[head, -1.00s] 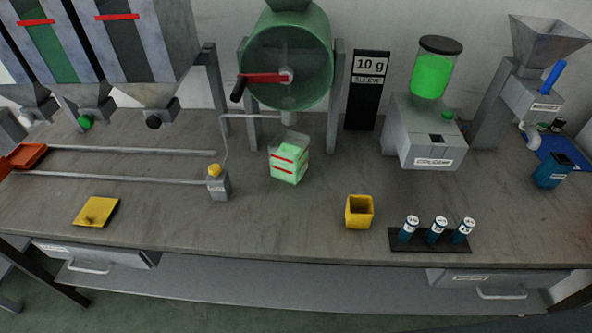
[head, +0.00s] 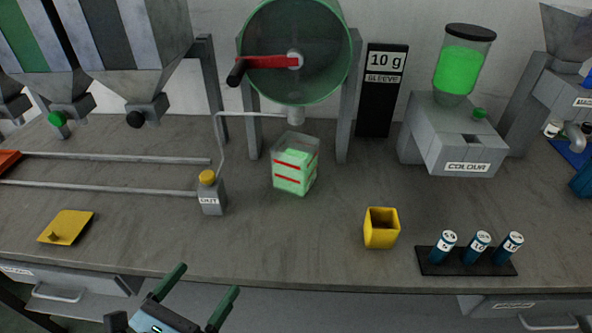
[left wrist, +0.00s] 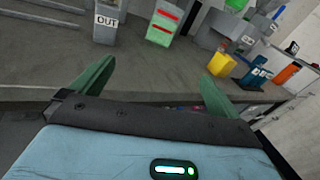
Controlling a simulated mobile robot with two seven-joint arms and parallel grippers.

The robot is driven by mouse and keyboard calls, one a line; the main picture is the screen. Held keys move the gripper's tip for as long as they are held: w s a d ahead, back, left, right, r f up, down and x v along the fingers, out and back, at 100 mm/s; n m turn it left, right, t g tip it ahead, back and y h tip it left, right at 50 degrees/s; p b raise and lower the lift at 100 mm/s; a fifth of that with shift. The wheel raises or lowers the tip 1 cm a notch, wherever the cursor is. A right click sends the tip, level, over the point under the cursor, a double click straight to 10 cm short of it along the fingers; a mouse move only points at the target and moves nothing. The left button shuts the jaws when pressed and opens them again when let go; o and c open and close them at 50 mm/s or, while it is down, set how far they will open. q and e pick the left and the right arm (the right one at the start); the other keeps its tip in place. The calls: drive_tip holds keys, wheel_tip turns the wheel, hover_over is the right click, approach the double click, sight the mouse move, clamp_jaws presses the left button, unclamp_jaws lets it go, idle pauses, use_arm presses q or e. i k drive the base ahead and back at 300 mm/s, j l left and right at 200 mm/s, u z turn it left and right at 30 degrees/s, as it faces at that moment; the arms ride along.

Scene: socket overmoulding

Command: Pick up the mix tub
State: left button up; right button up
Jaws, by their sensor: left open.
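The mix tub (head: 296,165) is a clear square tub with pale green contents and red bands, standing upright on the bench below the green drum's spout. It also shows at the top of the left wrist view (left wrist: 162,24). My left gripper (head: 203,280) is open and empty at the bench's front edge, in front of the tub and to its left, not touching it. Its two green fingers also show in the left wrist view (left wrist: 157,72). My right gripper is not in view.
The OUT bottle (head: 211,197) stands left of the tub. A yellow cup (head: 381,231) and a black rack (head: 467,264) of several blue vials are to the right. A yellow plate (head: 66,227) lies at left. The drum (head: 330,65) overhangs behind; bench between gripper and tub is clear.

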sight(295, 165)
drive_tip(key=i+l, duration=0.55)
drive_tip(key=i, duration=0.25)
